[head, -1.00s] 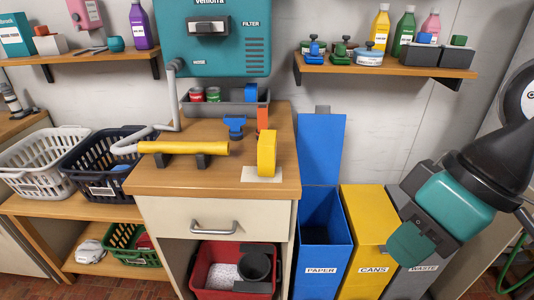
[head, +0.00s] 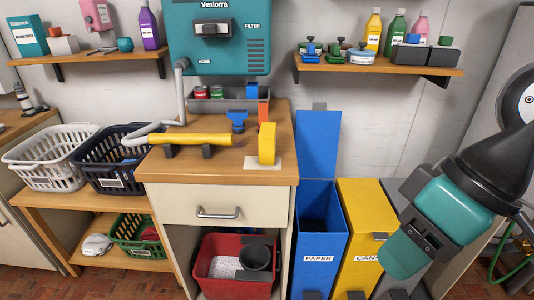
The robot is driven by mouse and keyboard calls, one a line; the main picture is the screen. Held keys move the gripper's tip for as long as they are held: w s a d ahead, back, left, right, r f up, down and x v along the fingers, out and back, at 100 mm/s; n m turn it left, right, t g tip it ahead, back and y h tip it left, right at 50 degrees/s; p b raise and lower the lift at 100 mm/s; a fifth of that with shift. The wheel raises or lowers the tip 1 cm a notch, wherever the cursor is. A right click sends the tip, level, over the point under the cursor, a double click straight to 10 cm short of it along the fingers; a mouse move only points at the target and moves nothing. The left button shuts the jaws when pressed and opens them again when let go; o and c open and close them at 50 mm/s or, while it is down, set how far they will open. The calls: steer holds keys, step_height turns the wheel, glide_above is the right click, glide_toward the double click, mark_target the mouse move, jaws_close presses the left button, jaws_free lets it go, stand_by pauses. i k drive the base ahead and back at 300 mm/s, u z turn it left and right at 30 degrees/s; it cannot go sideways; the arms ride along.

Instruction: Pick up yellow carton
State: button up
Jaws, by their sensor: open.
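The yellow carton (head: 267,144) stands upright on a white sheet (head: 263,164) near the right front corner of the wooden cabinet top (head: 215,171). An orange item (head: 263,112) stands just behind it. My arm, in teal and black, shows at the right edge, in front of the bins and well apart from the carton. I see no gripper fingers in the head view.
A yellow tube (head: 205,139) on dark supports and a blue item (head: 237,121) lie left of the carton. A grey tray (head: 228,103) stands behind. The blue paper bin (head: 318,259) and yellow cans bin (head: 365,220) stand right of the cabinet. Shelves hang above.

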mark_target(268, 132)
steer(key=k, duration=1.05)
steer(key=u, duration=0.6)
steer(key=i, duration=0.65)
steer(key=u, duration=0.5)
steer(key=i, duration=0.8)
steer(key=z, duration=0.9)
steer(key=i, duration=0.7)
steer(key=z, duration=0.75)
